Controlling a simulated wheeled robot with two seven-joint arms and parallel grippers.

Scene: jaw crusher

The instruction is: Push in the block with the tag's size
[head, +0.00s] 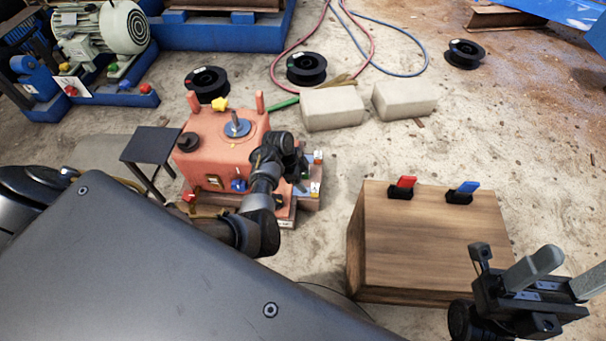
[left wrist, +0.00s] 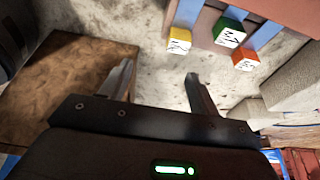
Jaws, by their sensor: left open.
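The salmon-coloured machine (head: 205,160) stands left of centre in the head view, with a small label (head: 214,182) too small to read. Small blocks with white marked faces sit at its right side. My left gripper (left wrist: 158,88) is open and empty, apart from the blocks. In the head view its arm hides part of the machine. My right gripper (head: 562,278) is open and empty at the lower right.
A wooden box (head: 425,245) with a red switch (head: 403,187) and a blue switch (head: 463,190) stands at right. A small dark table (head: 151,145) is left of the machine. Pale stone blocks (head: 333,108) and black spools (head: 306,68) lie behind. Floor between machine and box is clear.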

